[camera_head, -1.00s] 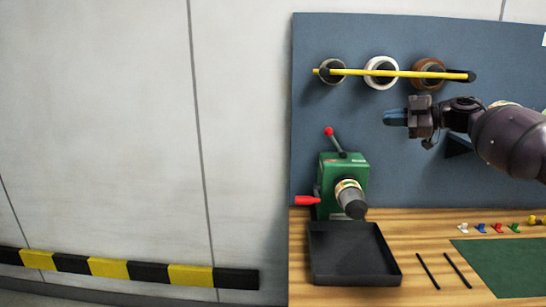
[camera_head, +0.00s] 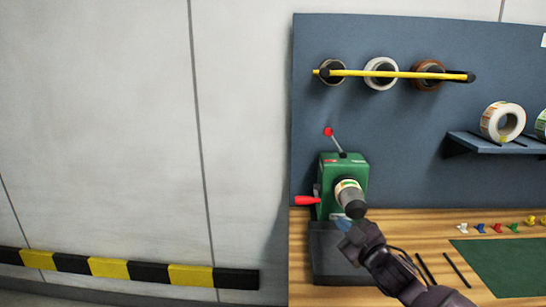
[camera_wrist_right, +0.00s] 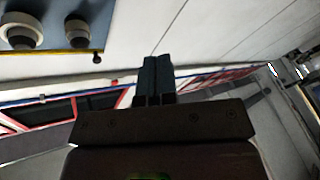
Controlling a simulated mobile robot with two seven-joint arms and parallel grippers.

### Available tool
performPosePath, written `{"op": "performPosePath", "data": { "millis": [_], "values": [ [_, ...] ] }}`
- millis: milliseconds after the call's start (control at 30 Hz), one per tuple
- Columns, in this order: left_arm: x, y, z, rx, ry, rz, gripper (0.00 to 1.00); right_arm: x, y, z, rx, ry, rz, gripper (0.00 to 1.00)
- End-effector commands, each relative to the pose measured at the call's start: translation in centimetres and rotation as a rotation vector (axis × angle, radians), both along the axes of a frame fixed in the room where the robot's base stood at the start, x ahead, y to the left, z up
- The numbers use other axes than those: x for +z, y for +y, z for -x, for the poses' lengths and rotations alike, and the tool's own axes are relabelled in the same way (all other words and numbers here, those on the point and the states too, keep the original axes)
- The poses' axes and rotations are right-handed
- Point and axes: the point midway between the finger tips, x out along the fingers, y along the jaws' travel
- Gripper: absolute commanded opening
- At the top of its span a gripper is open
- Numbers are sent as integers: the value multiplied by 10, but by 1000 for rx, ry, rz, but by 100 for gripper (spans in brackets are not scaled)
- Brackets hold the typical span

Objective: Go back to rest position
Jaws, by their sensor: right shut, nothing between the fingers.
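My right gripper (camera_head: 344,223) is low in the head view, in front of the green label rewinder (camera_head: 341,172) and over the black tray (camera_head: 326,260). Its fingers are together with nothing between them. In the right wrist view the shut fingers (camera_wrist_right: 157,80) point up the picture, toward the wall area. The rewinder has a red-knobbed lever (camera_head: 328,132), a red handle (camera_head: 307,201) and a dark spindle with a pale roll (camera_head: 349,191). My right arm hides part of the tray. My left gripper is not in view.
Rolls (camera_head: 381,73) hang along a yellow rod (camera_head: 400,74) on the blue panel (camera_head: 400,130). A shelf (camera_head: 490,146) at right bears label rolls.

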Motion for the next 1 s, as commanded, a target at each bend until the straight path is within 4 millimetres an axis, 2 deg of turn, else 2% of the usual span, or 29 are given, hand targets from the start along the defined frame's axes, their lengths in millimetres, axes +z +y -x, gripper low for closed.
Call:
{"op": "performPosePath", "data": {
  "millis": [33, 300, 567, 833, 1000],
  "values": [
    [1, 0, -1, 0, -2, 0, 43, -19, -3, 14, -24, 44, -27, 0],
    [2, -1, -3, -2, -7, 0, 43, -102, -28, 89, -151, 260, -158, 0],
    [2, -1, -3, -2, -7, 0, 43, -169, -58, 173, -281, 440, -310, 0],
    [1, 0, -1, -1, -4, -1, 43, -238, -90, 273, -445, 611, -409, 0],
    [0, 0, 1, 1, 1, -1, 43, -277, -99, 332, -524, 718, -429, 0]
  ]
}}
